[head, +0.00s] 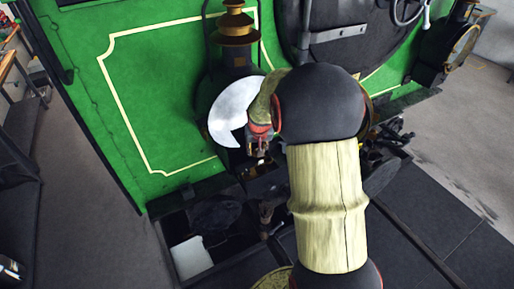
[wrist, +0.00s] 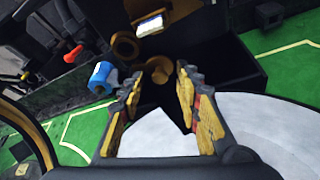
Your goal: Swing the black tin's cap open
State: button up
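A black housing (head: 240,62) with a tiered brass top (head: 236,27) stands against the green front in the head view. It may be the black tin, but I cannot tell for sure. A pale disc (head: 228,105) with a dark notch shows in front of it, partly hidden by my arm. My gripper (head: 260,150) is small and partly covered beside the disc's lower right. In the wrist view my gripper (wrist: 160,75) has its two fingers spread, with nothing held between them. A white surface (wrist: 155,135) shows behind the fingers. I cannot make out a separate cap.
The green panel (head: 165,90) with a yellow line fills the left. A round black door (head: 345,35) with a handle is at the upper right. Brass pieces (wrist: 125,46) and a blue cylinder (wrist: 101,77) lie beyond my fingers.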

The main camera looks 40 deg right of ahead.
jog(key=shift+r, duration=0.1)
jog(key=v, duration=1.2)
jog(key=s+a+f+n+y+b, duration=0.1)
jog(key=s+a+f+n+b, duration=0.1)
jog(key=s+a+b, duration=0.4)
jog(key=s+a+f+n+t+b, duration=0.1)
jog(key=s+a+f+n+b, duration=0.2)
jog(key=a, duration=1)
jog(key=s+a+f+n+t+y+b, duration=0.1)
jog(key=s+a+f+n+b, duration=0.1)
jog(key=s+a+f+b, duration=0.3)
jog(key=s+a+b, duration=0.4)
jog(key=a+b, duration=0.1)
jog(key=shift+s+f+y, duration=0.2)
jog(key=shift+f+y, duration=0.1)
jog(key=shift+f, duration=0.05)
jog(key=shift+d, duration=0.1)
